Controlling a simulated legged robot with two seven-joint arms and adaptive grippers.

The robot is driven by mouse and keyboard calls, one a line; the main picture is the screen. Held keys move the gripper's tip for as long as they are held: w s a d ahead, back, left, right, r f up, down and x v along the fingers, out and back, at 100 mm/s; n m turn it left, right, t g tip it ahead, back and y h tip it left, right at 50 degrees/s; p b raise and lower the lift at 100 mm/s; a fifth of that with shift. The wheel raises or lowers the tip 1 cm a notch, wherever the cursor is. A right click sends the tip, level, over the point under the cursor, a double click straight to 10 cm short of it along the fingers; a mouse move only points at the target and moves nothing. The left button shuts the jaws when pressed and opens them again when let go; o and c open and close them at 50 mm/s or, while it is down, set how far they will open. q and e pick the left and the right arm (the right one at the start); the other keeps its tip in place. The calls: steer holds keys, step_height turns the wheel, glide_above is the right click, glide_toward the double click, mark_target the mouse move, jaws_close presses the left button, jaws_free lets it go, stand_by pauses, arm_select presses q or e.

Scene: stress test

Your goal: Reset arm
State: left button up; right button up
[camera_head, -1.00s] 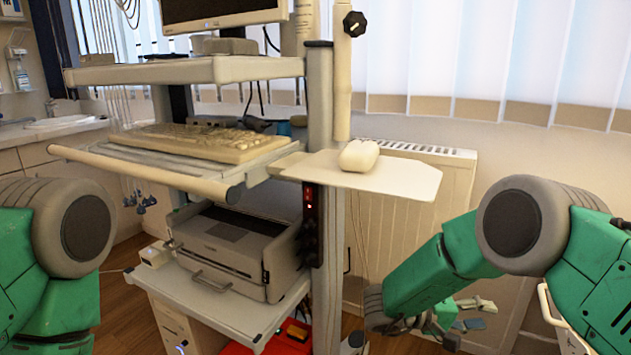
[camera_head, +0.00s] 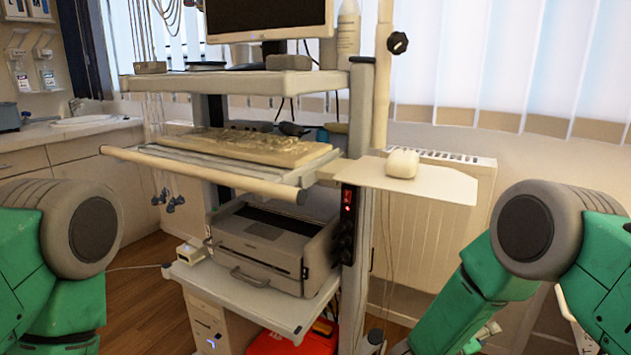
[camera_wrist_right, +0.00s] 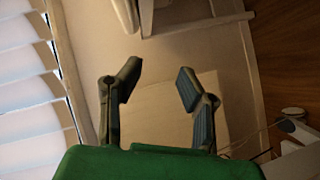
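The task names no object apart from my arm. My right arm (camera_head: 466,305) reaches down along the right side of the head view. Only a small part of its gripper shows there, at the bottom edge. In the right wrist view my right gripper (camera_wrist_right: 157,75) is open, with its two dark fingers apart and nothing between them. A pale wall lies beyond the fingers. My left arm (camera_head: 62,260) shows at the lower left of the head view, but its gripper is out of the picture.
A cart ahead carries a monitor (camera_head: 268,18), a keyboard (camera_head: 250,148), a printer (camera_head: 270,245) and a mouse (camera_head: 402,163) on a side shelf (camera_head: 430,182). A radiator (camera_head: 430,240) stands behind. Wooden floor (camera_head: 135,290) is open at left.

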steer(key=s+a+f+n+y+p, duration=0.1)
steer(key=s+a+f+y+p, duration=0.1)
steer(key=s+f+y, duration=0.45)
steer(key=s+a+f+y+p, duration=0.1)
steer(key=s+a+y+p, duration=0.2)
steer(key=s, duration=0.7)
steer(key=s+a+r+m+g+y+p, duration=0.1)
steer(key=s+g+y, duration=0.3)
steer(key=s, duration=1.5)
steer(key=shift+a+r+m+g+p, duration=0.35)
steer(key=shift+r+g+p, duration=0.15)
steer(key=shift+g, duration=0.7)
steer(key=shift+a+f, duration=0.1)
